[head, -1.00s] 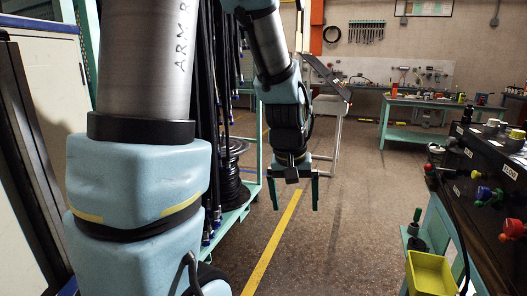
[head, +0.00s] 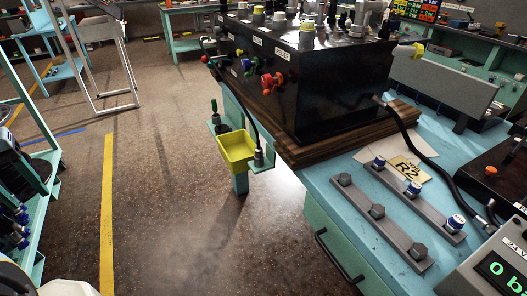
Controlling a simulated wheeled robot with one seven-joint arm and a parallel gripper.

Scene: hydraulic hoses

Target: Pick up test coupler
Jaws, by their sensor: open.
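I cannot tell for sure which part is the test coupler. A metal coupler (head: 258,153) on the end of a black hose sits beside the yellow bin (head: 236,150), at the teal table's left side. Another black hose (head: 415,140) lies across the teal tabletop, with metal fittings at its ends. Blue-capped fittings (head: 413,190) stand on grey rails (head: 405,205) beside a tan card marked R2 (head: 408,169). My gripper is out of view.
A black manifold block (head: 315,75) with red, blue and green knobs stands on the wooden board. A grey box with a green display (head: 500,270) is at bottom right. Open floor (head: 170,170) with a yellow line lies left. A rack (head: 30,180) stands at the left edge.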

